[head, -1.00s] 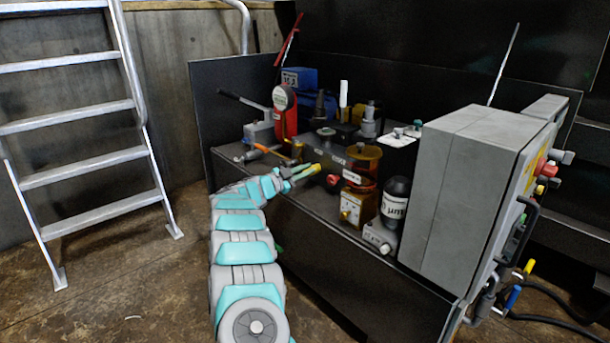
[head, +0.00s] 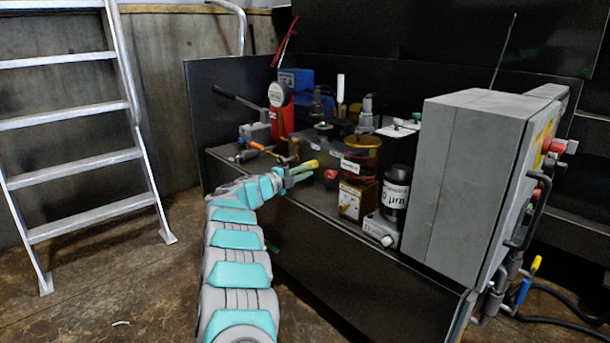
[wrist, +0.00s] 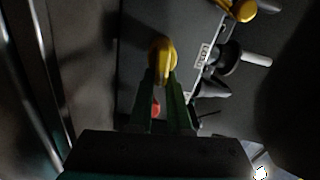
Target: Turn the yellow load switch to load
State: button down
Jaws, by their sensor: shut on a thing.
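The yellow load switch (head: 311,164) is at the front of the machine's dark bench in the head view. Its yellow knob (wrist: 161,48) shows between and just past my fingertips in the wrist view. My gripper (head: 292,174) is shut on the knob, which is partly hidden by the fingers. The green fingers (wrist: 162,84) lie on either side of its lower part in the wrist view. The switch's position marking cannot be read.
A red button (head: 331,175) is just right of the switch. An amber container (head: 361,155) and a black filter (head: 395,194) stand further right, beside a large grey control box (head: 460,180). An orange-handled lever (head: 261,147) is to the left. A ladder (head: 85,165) stands at far left.

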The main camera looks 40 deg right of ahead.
jog(key=shift+w+a+f+m+t, duration=0.3)
jog(key=shift+w+a+m, duration=0.1)
jog(key=shift+w, duration=0.1)
jog(key=shift+w+r, duration=0.15)
jog(key=shift+r, duration=0.1)
jog(key=c, duration=0.9)
grip_release()
jog(key=shift+w+f, duration=0.1)
jog(key=shift+o, duration=0.2)
jog(key=shift+s+d+m, duration=0.15)
jog(key=shift+s+m, duration=0.05)
jog(key=shift+m, duration=0.1)
jog(key=a, duration=0.8)
jog(key=shift+s, duration=0.35)
